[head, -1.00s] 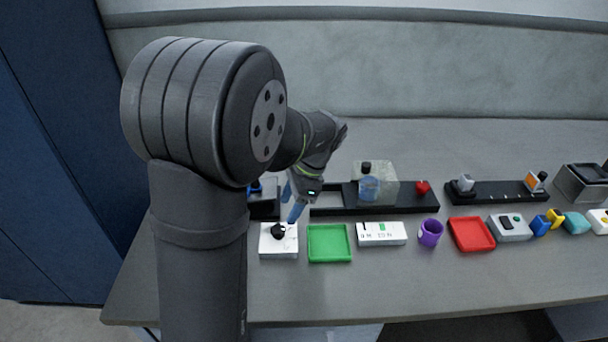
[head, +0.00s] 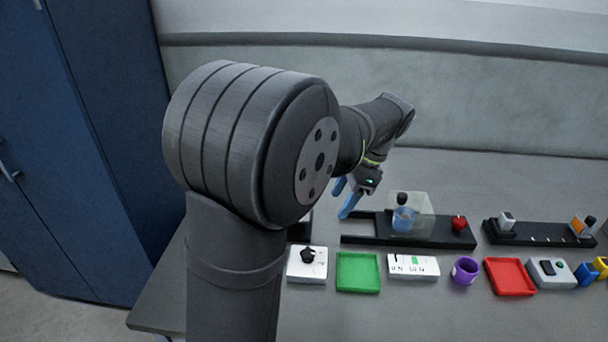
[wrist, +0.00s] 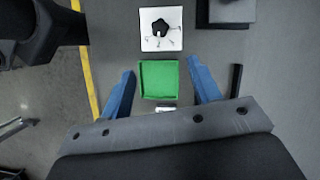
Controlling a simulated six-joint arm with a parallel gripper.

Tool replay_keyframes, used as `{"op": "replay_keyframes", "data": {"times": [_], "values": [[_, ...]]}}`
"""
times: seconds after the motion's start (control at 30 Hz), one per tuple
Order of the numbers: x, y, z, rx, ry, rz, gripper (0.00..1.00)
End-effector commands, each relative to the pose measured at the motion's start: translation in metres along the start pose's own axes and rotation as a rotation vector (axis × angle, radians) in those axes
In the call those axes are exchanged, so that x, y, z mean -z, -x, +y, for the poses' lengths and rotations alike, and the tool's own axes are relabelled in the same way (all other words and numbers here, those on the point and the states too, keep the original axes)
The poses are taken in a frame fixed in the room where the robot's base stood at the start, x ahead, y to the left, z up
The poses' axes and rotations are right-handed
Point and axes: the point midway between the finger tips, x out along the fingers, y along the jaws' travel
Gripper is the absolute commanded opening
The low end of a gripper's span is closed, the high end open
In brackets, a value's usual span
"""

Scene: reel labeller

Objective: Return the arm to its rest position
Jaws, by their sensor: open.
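My gripper (head: 346,198) has blue fingers and is raised above the back of the table, near the left end of a long black rail holding a bottle. In the wrist view my gripper (wrist: 160,90) has its two blue fingers spread wide apart with nothing between them in its grasp. Below it, on the table, the wrist view shows a green tray (wrist: 158,80) and a white block with a black knob (wrist: 161,42). In the head view the same green tray (head: 358,288) and white knob block (head: 307,263) sit at the front left.
A black rail (head: 440,241) carries a clear-shielded blue bottle (head: 403,219) and a red knob (head: 458,223). A white panel (head: 414,267), purple cup (head: 465,271), red tray (head: 509,291) and grey switch box (head: 551,272) stand in front. A blue cabinet (head: 90,150) is at left.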

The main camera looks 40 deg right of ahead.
Motion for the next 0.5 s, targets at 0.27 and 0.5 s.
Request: {"op": "replay_keyframes", "data": {"times": [0.27,0.5], "values": [[0.000,-0.002,0.000,-0.001,0.000,0.000,0.57],[-0.001,-0.028,0.000,-0.003,0.001,-0.002,0.57]]}}
